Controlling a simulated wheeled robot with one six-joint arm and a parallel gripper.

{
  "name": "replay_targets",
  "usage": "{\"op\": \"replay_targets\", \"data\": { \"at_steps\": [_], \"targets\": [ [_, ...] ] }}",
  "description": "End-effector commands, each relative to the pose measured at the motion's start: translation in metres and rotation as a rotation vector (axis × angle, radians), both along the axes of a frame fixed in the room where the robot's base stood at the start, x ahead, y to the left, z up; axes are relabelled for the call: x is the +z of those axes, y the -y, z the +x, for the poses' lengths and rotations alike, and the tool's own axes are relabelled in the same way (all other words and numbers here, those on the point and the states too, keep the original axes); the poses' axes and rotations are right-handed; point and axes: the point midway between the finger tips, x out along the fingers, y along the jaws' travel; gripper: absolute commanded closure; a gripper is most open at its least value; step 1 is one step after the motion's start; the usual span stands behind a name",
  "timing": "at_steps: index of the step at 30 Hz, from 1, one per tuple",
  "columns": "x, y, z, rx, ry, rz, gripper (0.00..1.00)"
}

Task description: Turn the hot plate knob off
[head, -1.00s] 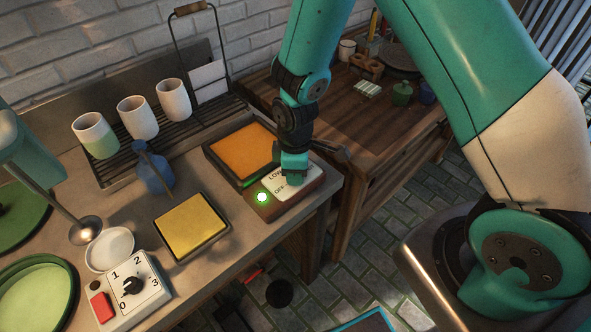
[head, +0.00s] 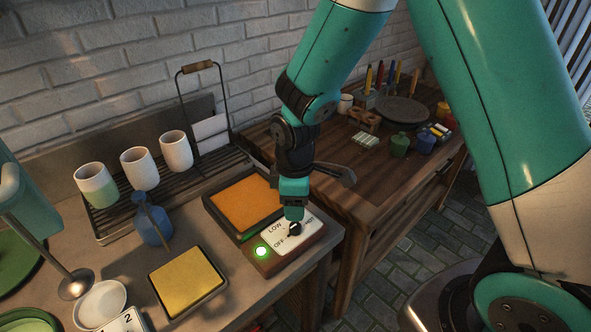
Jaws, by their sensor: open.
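The hot plate (head: 242,203) has an orange top and stands near the right end of the grey counter. Its white control panel (head: 273,241) reads LOW and OFF, with a third label partly covered. A green light (head: 261,252) glows at the panel's near left corner. The black knob (head: 294,229) sits at the panel's right part. My gripper (head: 293,217) is open and points down just above or around the knob. I cannot tell whether its fingers touch the knob. Which way the knob points is unclear.
A yellow pad (head: 187,281) lies in front of the hot plate. A blue bottle (head: 153,222) and a rack with several cups (head: 138,169) stand to the left. A wooden table (head: 350,185) with paint pots adjoins at right.

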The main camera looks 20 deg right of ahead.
Motion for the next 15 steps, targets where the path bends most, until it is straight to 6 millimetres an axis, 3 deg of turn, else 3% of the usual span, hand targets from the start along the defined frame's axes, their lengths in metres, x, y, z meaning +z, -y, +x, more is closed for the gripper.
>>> {"op": "replay_targets", "data": {
  "at_steps": [6, 15],
  "targets": [
    [0.056, 0.000, 0.001, 0.000, 0.008, 0.002, 0.44],
    [0.095, 0.000, 0.000, 0.000, 0.003, 0.001, 0.44]
  ]
}}
